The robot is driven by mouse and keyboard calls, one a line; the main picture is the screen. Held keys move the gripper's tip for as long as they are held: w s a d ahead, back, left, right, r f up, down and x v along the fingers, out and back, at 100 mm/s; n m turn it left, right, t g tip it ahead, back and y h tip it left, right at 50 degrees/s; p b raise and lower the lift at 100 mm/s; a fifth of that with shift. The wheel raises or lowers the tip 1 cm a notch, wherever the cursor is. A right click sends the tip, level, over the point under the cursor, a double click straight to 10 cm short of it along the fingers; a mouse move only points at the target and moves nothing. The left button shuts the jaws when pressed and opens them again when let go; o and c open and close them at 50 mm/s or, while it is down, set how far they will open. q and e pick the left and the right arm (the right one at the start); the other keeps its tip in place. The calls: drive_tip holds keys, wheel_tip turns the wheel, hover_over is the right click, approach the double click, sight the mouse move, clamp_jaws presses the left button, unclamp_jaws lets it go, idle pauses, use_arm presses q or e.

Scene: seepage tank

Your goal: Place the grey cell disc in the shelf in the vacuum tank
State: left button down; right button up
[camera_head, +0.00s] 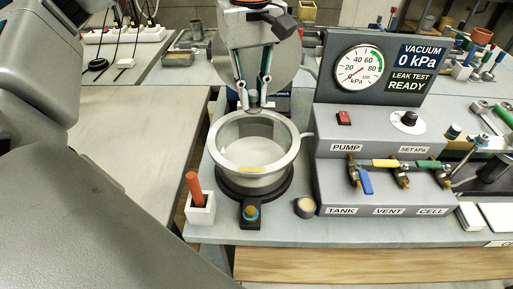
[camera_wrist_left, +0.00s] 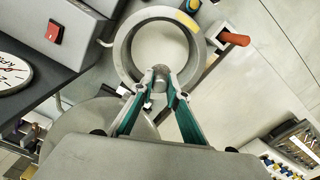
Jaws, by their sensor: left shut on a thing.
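My left gripper (camera_head: 254,103) comes down from the top and is shut on a small grey piece with a brownish face, which looks like the grey cell disc. The piece (camera_wrist_left: 160,77) shows between the fingertips in the left wrist view. The fingertips are over the far rim of the vacuum tank (camera_head: 219,128), apart from its floor as far as I can tell. The tank is an open round grey vessel with a pale inside and a yellow mark at the front; it also shows in the left wrist view (camera_wrist_left: 125,45). I cannot make out a separate shelf inside. My right gripper is not in view.
A large grey round plate (camera_head: 285,66) stands behind the gripper. The pump box (camera_head: 340,180) with gauge and valves is close on the tank's right. A red-handled tool in a white holder (camera_head: 200,213) and a small tan-topped cup (camera_head: 305,207) stand in front.

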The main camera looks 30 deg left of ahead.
use_arm(q)
drive_tip(key=b, duration=0.2)
hover_over(254, 158)
wheel_tip(254, 158, down, 12)
drive_tip(key=shift+s+r, duration=0.1)
drive_tip(key=shift+r, duration=0.15)
wheel_tip(254, 158, down, 4)
drive_tip(key=shift+r, duration=0.25)
drive_tip(key=shift+f, duration=0.2)
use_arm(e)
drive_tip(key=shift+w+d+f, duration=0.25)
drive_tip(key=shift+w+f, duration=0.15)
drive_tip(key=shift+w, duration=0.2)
use_arm(q)
drive_tip(key=shift+f, duration=0.1)
drive_tip(key=c, duration=2)
unclamp_jaws()
drive_tip(key=shift+o, duration=0.2)
